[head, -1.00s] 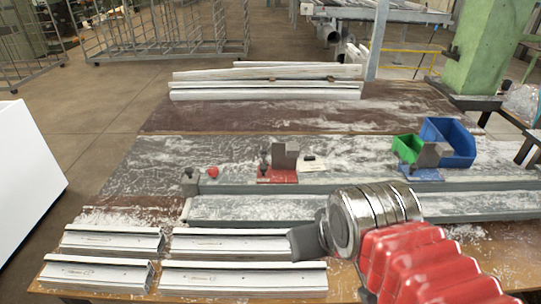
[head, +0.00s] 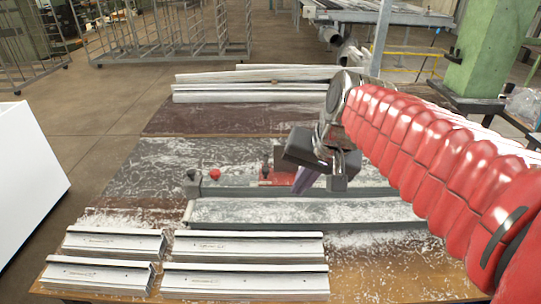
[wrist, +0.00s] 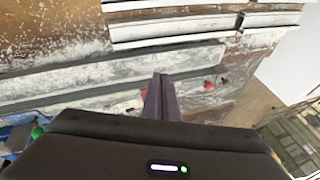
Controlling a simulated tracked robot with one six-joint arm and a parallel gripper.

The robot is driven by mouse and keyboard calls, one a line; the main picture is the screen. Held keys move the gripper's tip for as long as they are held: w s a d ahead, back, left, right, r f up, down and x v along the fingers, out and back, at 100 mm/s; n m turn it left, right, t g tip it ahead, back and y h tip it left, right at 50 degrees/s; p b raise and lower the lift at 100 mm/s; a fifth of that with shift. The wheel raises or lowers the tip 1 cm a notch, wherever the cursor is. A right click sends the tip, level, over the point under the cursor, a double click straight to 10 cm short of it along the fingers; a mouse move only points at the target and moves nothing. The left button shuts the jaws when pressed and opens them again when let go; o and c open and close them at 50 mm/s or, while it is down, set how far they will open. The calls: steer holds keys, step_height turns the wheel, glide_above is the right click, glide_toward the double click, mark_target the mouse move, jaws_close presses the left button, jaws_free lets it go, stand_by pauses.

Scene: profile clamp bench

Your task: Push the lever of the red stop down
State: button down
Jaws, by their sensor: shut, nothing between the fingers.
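The red stop (head: 270,181) sits on the bench behind the long grey rail. Its small dark lever (head: 265,167) stands upright at its left end. In the head view my gripper (head: 302,186) is in front and to the right of the red stop, above the rail, and covers the stop's right part and grey block. The fingers point down and are closed together with nothing between them. In the wrist view the shut fingers (wrist: 161,97) stand over the rail area, and the lever cannot be made out there. I see no contact with the lever.
A red ball knob (head: 214,174) stands left of the stop. The grey rail (head: 300,211) runs across the bench. White profiles (head: 248,246) lie at the front left, more (head: 250,92) at the back. Blue and green bins (wrist: 38,132) show at the wrist view's left edge.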

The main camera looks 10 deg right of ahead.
steer(key=w+d+m+y, duration=0.1)
steer(key=w+d+m, duration=0.1)
steer(key=w, duration=0.6)
steer(key=w+d+f+m+y, duration=0.1)
steer(key=w+d+m, duration=0.1)
steer(key=w, duration=0.6)
steer(key=w+d+m+y, duration=0.1)
steer(key=w+d+m, duration=0.1)
steer(key=w, duration=0.6)
steer(key=shift+w+d+f+m+y, duration=0.1)
steer(key=shift+d+f+m+y, duration=0.1)
steer(key=shift+f+m+y, duration=0.35)
steer(key=w+d+f+m+y, duration=0.2)
steer(key=w+f+m+y, duration=0.1)
steer(key=f, duration=0.5)
steer(key=w+d+f+m+g+y, duration=0.1)
steer(key=w+d+f+m+y, duration=0.2)
steer(key=w+f+m, duration=0.2)
steer(key=shift+w+f, duration=1.25)
steer(key=shift+f, duration=1.05)
steer(key=shift+g, duration=0.3)
